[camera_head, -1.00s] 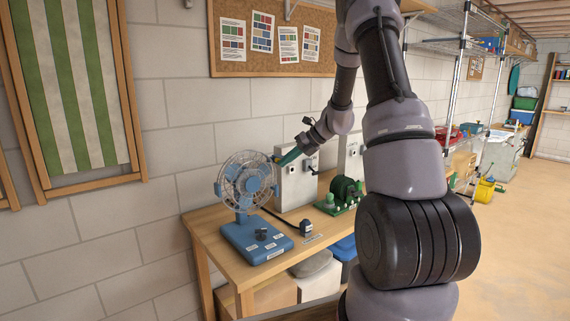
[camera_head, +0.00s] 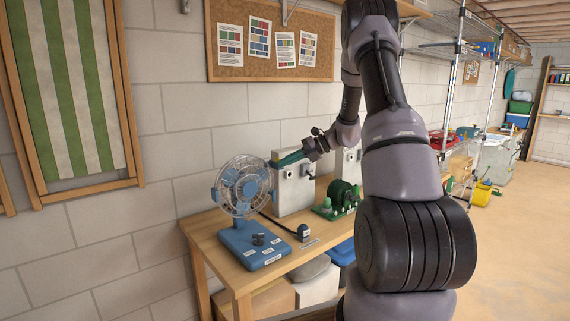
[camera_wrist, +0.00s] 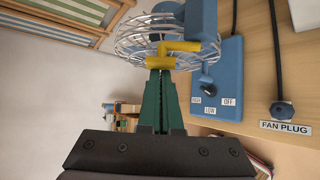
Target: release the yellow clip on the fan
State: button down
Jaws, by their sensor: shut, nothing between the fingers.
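The blue desk fan (camera_head: 267,249) with its round wire cage stands on the wooden table; in the wrist view its cage (camera_wrist: 130,42) is at the top. The yellow clip (camera_wrist: 188,46) is a bent bar at the cage rim in the wrist view; I cannot make it out in the head view. My gripper (camera_wrist: 160,74) has green fingers, shut and empty, with their tips just short of the clip's lower-left end. I cannot tell whether they touch it. In the head view my gripper (camera_head: 273,162) reaches the cage's upper right side from the right.
A grey box (camera_head: 291,190) stands right behind the fan, near my gripper.

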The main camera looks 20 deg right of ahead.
jog(key=shift+d+r, duration=0.1)
jog(key=shift+d, duration=0.05)
jog(key=shift+r, duration=0.1)
dwell(0.5)
jog(key=shift+r, duration=0.75)
